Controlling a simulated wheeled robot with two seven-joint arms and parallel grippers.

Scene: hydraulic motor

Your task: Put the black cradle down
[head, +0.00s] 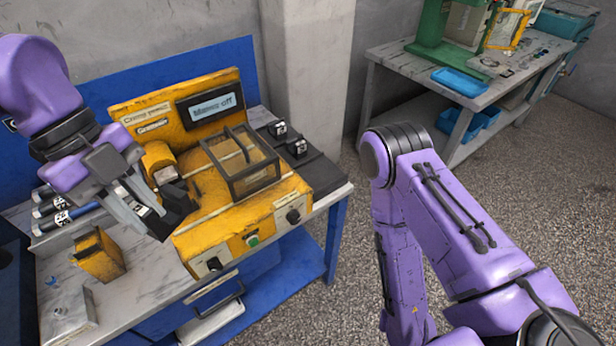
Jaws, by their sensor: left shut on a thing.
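My left gripper (150,208) is at the left front of the yellow machine (240,228), tilted downward. It is shut on a small dark piece, seemingly the black cradle (178,206), at the machine's left side. The fingers partly hide the piece, and I cannot tell whether it touches the machine. The machine carries a dark-framed clear box and a display reading "Maness off" or similar. My right arm is in the right foreground, but its gripper is out of view.
Small black blocks with white labels (298,148) stand right of the machine. Blue-black cylinders (62,218) lie at the table's left. A yellow container (99,255) and a grey metal block (68,316) stand in front. Another workbench with a blue tray (460,81) is at the back right.

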